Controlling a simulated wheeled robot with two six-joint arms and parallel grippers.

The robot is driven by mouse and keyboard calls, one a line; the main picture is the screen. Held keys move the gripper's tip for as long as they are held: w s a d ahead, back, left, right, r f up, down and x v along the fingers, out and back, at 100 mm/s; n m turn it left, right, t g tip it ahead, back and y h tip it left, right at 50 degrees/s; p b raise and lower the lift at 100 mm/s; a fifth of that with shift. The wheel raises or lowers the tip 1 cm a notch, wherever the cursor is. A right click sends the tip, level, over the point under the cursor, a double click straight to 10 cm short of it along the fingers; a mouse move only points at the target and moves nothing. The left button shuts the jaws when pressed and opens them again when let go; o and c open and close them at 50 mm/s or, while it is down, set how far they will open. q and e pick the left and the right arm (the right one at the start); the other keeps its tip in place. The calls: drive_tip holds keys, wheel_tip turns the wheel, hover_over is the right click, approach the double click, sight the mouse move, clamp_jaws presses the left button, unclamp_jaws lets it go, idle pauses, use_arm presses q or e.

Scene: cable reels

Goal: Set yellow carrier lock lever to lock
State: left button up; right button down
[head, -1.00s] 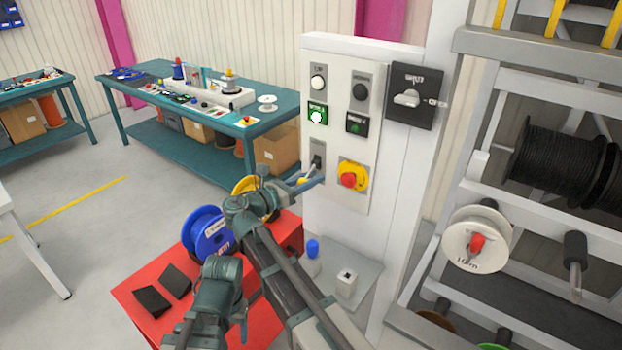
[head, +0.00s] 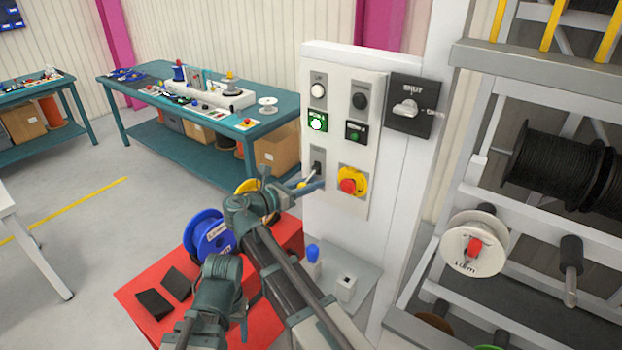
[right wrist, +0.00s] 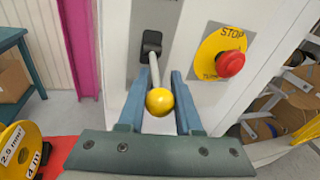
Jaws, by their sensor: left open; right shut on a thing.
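The lock lever (right wrist: 154,75) is a pale rod with a yellow ball knob (right wrist: 159,102). It comes out of a black slot in the white control panel and points down and outward in the right wrist view. My right gripper (head: 306,186) is at the panel, with its blue fingers on either side of the knob. It is shut on the knob; the fingers also show in the right wrist view (right wrist: 159,108). The lever's lock marking cannot be read. My left gripper (head: 215,330) is low in the head view, open and empty, away from the panel.
A red stop button (head: 348,186) on a yellow plate sits right of the lever. A rotary switch (head: 405,107) is above it. A red table (head: 140,290) with a blue reel (head: 206,235) stands below left. A cable rack (head: 480,150) stands at right.

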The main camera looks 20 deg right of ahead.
drive_tip(key=shift+s+a+r+n+g+y+p, duration=0.2)
drive_tip(key=shift+r+g+y+p, duration=0.75)
drive_tip(key=shift+p, duration=1.8)
drive_tip(key=shift+w+r+n+g+y+p, duration=0.15)
drive_tip(key=shift+n+g+y+p, duration=0.3)
drive_tip(key=shift+y+p, duration=1.7)
drive_tip(key=shift+s+a+r+n+g+y+p, duration=0.15)
drive_tip(key=shift+r+g+y+p, duration=0.55)
drive_tip(key=shift+p, duration=2.7)
drive_tip(key=shift+f, duration=0.1)
drive_tip(key=c, duration=0.9)
unclamp_jaws()
drive_tip(key=shift+d, duration=0.1)
drive_tip(key=shift+o, duration=0.2)
drive_tip(key=p+v, duration=1)
drive_tip(key=v, duration=0.3)
drive_tip(key=shift+a+r, duration=0.25)
drive_tip(key=shift+r, duration=0.05)
